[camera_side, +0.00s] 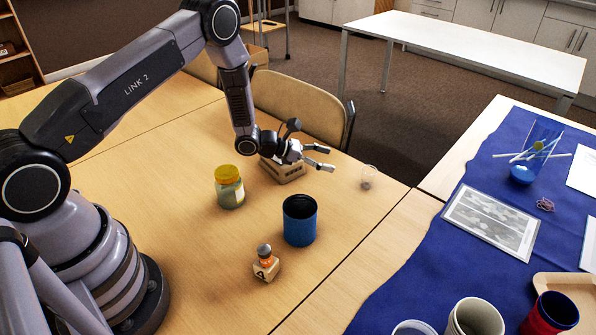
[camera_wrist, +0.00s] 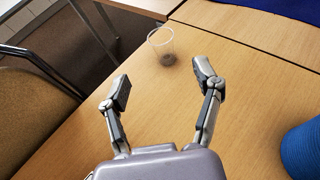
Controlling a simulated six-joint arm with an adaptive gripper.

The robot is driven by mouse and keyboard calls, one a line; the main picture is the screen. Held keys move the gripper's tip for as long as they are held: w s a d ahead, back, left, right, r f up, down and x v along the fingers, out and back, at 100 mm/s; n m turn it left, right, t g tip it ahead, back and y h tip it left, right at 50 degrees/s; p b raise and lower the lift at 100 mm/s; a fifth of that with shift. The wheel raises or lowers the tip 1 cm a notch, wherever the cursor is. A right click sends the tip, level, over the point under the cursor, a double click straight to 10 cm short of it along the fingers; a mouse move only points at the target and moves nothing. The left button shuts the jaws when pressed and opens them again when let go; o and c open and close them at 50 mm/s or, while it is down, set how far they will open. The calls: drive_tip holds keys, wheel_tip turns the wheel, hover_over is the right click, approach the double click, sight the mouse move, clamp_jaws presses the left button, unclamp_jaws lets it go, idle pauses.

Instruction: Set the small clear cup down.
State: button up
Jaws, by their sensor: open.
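The small clear cup (camera_side: 368,177) stands upright on the wooden table, close to the table's far edge. It also shows in the wrist view (camera_wrist: 161,44), with something dark at its bottom. My gripper (camera_side: 325,157) is open and empty, to the left of the cup in the side view. In the wrist view, my gripper's two fingers (camera_wrist: 163,84) are spread wide, and the cup stands beyond their tips, apart from them.
A wooden block (camera_side: 283,170) with holes sits beside my gripper. A yellow-lidded jar (camera_side: 229,188), a blue canister (camera_side: 300,222) and a small figure on a block (camera_side: 265,264) stand nearer. A chair (camera_side: 300,108) backs the table edge. A blue cloth (camera_side: 420,270) holds several items at right.

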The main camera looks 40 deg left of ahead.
drive_tip(key=s+d+r+m+g+h, duration=0.1)
drive_tip(key=s+d+r+m+g, duration=0.1)
drive_tip(key=s+r+m, duration=0.45)
drive_tip(key=s+d+r+m+g, duration=0.2)
drive_tip(key=r+m+g, duration=0.1)
drive_tip(key=r, duration=0.7)
drive_tip(key=s+d+r+m+g+h, duration=0.15)
drive_tip(key=s+r+m, duration=0.25)
drive_tip(key=r, duration=0.4)
drive_tip(key=s+a+r+m+g+y, duration=0.1)
drive_tip(key=s+r+m+y, duration=0.2)
drive_tip(key=s, duration=0.4)
drive_tip(key=s+a+r+m+g+y, duration=0.1)
drive_tip(key=s+r+m+y, duration=0.1)
drive_tip(key=s+r+m, duration=0.3)
drive_tip(key=s+a+r+m+t+y, duration=0.1)
drive_tip(key=s+a+m+t+y, duration=0.3)
drive_tip(key=s+a, duration=0.6)
drive_tip(key=s+m+y, duration=0.2)
drive_tip(key=s+y, duration=0.1)
drive_tip(key=shift+s+a, duration=0.35)
drive_tip(key=shift+s, duration=0.05)
